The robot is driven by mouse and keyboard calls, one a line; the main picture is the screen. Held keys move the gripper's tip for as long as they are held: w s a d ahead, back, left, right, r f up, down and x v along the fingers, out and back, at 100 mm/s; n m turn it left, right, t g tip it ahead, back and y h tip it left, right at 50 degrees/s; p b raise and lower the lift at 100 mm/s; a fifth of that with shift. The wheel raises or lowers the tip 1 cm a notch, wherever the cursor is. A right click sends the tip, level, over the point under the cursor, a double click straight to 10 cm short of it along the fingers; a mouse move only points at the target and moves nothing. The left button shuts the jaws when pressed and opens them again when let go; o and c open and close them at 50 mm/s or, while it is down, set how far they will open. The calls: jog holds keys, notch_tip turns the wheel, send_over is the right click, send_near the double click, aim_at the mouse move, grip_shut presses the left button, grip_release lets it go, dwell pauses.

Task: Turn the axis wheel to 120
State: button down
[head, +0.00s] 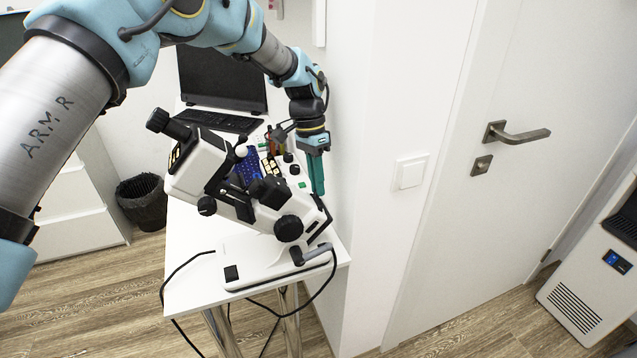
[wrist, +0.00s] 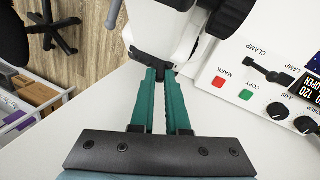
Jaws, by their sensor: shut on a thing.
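The white instrument (head: 208,168) with black knobs stands on the table in the head view. Its white body (wrist: 165,30) fills the top of the wrist view. My gripper (head: 318,188) points down at its right side. In the wrist view my green fingers (wrist: 162,76) are closed on a small dark part (wrist: 161,70) at the edge of the body. A knob (wrist: 278,111) sits by the word AXIS on the control panel (wrist: 235,75). A display (wrist: 304,84), cut by the frame edge, reads 120 and OPEN.
An open laptop (head: 222,85) stands behind the instrument on the white table (head: 190,280). A wall with a light switch (head: 410,172) is close to the right of my gripper. A black cable (head: 322,290) hangs over the table's front edge. A wastebasket (head: 143,203) stands at left.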

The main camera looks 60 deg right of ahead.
jog(key=c, duration=0.9)
grip_release()
jog(key=b+v, duration=0.3)
jog(key=v, duration=0.7)
jog(key=shift+r, duration=0.4)
